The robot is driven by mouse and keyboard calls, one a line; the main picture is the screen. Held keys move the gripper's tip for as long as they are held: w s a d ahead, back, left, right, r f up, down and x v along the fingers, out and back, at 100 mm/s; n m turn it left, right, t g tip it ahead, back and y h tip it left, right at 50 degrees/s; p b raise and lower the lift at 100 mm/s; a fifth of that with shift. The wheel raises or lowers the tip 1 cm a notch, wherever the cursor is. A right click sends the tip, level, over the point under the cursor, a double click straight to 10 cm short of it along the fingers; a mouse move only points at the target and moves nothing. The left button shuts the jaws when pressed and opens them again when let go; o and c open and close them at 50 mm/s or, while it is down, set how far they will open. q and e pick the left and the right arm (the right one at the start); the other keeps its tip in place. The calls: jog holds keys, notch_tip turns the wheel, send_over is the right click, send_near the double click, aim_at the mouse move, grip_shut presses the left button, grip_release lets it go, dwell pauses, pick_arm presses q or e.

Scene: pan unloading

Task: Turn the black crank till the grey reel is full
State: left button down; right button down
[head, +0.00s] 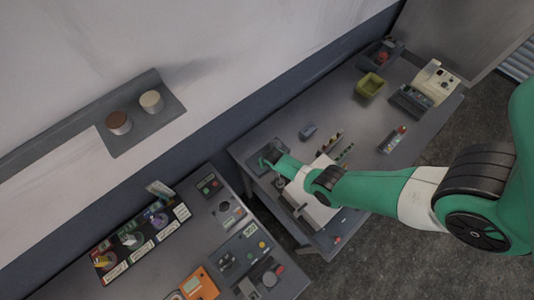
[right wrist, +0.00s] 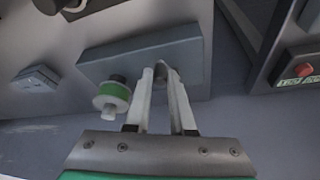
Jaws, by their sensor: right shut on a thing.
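My right gripper (head: 268,161) is at the left end of the right-hand table. In the right wrist view its two pale fingers (right wrist: 164,74) are closed around a small rounded piece at the grey base block (right wrist: 190,58). This seems to be the black crank's handle, mostly hidden by the fingers. A reel with a green band and pale rims (right wrist: 113,96) stands at the block's left end, apart from the fingers, with a dark part behind it. I cannot make out the grey reel or how full it is. My left gripper is not in view.
An olive bin (head: 370,85), a pale machine (head: 434,82) and a small tray (head: 393,139) stand farther along the right-hand table (head: 335,103). A second table at the lower left holds an orange device (head: 193,287) and several panels. A gap separates the tables.

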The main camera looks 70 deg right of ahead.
jog(key=m, duration=0.1)
jog(key=a+m+b, duration=0.1)
jog(key=shift+w+f+m+g+h+b, duration=0.2)
jog(key=shift+m+g+h+b, duration=0.1)
jog(key=shift+m, duration=0.1)
jog(key=shift+w+a+r+m+g, duration=0.1)
jog(key=shift+w+a+m+g, duration=0.15)
jog(key=shift+m, duration=0.55)
jog(key=shift+a+r+m+g, duration=0.15)
jog(key=shift+m+g, duration=0.2)
jog(key=shift+m, duration=0.45)
jog(key=shift+f, duration=0.1)
jog(key=c, duration=0.8)
grip_release()
jog(key=shift+o, duration=0.2)
